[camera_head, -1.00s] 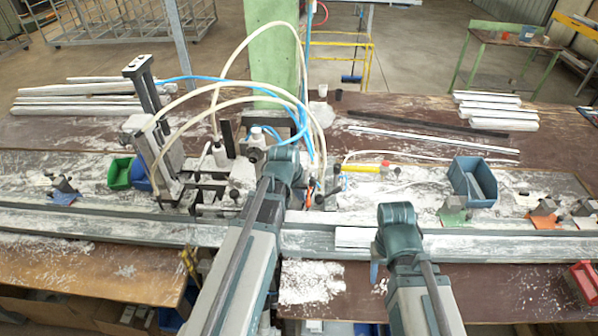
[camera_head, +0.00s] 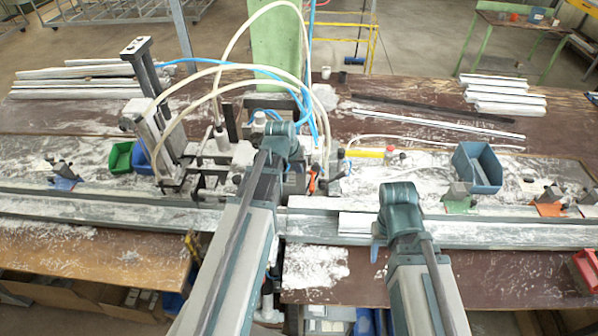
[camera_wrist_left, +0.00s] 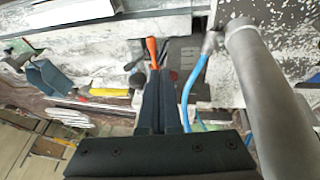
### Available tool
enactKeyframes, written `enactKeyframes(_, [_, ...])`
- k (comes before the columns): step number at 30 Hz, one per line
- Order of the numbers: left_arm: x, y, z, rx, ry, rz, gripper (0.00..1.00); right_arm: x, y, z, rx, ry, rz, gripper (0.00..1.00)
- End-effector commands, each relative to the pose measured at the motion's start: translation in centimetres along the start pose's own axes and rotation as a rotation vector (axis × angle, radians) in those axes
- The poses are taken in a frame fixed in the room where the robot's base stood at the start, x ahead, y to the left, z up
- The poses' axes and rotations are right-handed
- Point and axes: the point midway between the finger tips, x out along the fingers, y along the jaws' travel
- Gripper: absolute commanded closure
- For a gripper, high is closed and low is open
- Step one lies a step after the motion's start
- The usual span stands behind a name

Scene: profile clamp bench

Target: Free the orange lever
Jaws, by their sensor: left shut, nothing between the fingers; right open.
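The orange lever (camera_head: 313,182) stands on the clamp bench just right of my left wrist in the head view. In the left wrist view the orange lever (camera_wrist_left: 152,52) points up in the picture, directly beyond the fingertips. My left gripper (camera_wrist_left: 160,73) is shut and empty, its dark fingers together. The fingertips look very close to the lever; I cannot tell whether they touch it. In the head view the left fingers are hidden behind my wrist. My right wrist is over the front profile rail, and the right fingers are hidden behind it.
Blue hoses (camera_wrist_left: 187,95) and a thick grey cylinder (camera_wrist_left: 265,90) lie close on the right in the left wrist view. A blue bin (camera_head: 478,166) stands on the right of the bench. A light metal profile (camera_head: 405,224) lies along the front near my right arm.

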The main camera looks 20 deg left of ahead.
Motion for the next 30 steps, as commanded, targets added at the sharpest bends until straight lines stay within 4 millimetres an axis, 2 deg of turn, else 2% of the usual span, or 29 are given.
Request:
enactKeyframes(1, [1.2, -0.1, 0.1, 0.0, 0.0, 0.0, 1.0, 1.1, -0.1, -0.1, -0.003, 0.0, 0.001, 0.5])
enactKeyframes(17, [9.2, -0.1, 0.1, 0.001, 0.0, 0.0, 1.0, 8.4, -0.8, -0.6, -0.002, 0.004, 0.001, 0.5])
enactKeyframes(21, [11.0, 0.6, 0.6, 0.002, 0.0, 0.0, 1.0, 10.2, -0.9, -0.7, -0.004, 0.004, 0.001, 0.5])
enactKeyframes(25, [11.9, 1.0, 0.7, 0.001, 0.0, 0.0, 1.0, 11.0, -1.0, -0.8, -0.007, 0.004, 0.002, 0.5])
enactKeyframes(30, [12.1, 1.2, 0.7, 0.0, 0.0, 0.0, 1.0, 11.1, -1.0, -0.8, -0.008, 0.004, 0.002, 0.5])
